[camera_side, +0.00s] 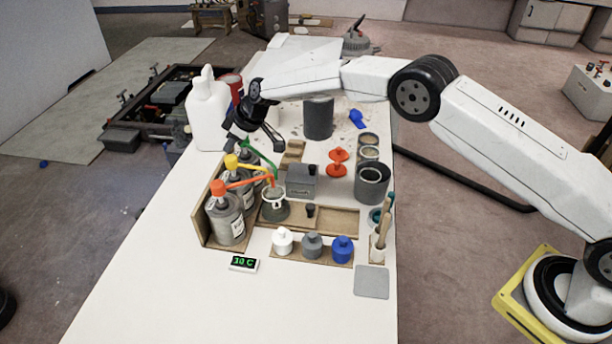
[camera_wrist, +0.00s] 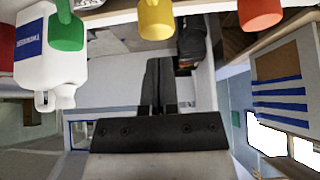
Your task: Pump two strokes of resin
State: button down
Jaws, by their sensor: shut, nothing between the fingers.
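Three grey resin cans (camera_side: 226,222) stand in a wooden rack at the left of the bench, with an orange pump head (camera_side: 218,187), a yellow one (camera_side: 231,161) and a green one (camera_side: 258,151). Their spouts reach toward a cup (camera_side: 275,207) on the right. My gripper (camera_side: 250,128) is above and behind the pumps, close to the green one; contact cannot be told. In the wrist view its fingers (camera_wrist: 160,80) are together and empty. The green (camera_wrist: 67,30), yellow (camera_wrist: 156,20) and orange (camera_wrist: 259,14) heads hang along the top edge there.
A white jug (camera_side: 208,112) stands left of my gripper. A grey box (camera_side: 302,181), a red stand (camera_side: 338,162) and grey tins (camera_side: 371,184) are to the right. White, grey and blue bottles (camera_side: 312,246) stand in front.

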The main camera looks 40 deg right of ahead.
aim_at(234, 158)
jog(key=shift+f, duration=2.25)
jog(key=shift+s+f, duration=0.1)
jog(key=shift+f, duration=0.05)
jog(key=shift+r, duration=2.35)
jog(key=shift+f, duration=2.35)
jog(key=shift+r, duration=2.35)
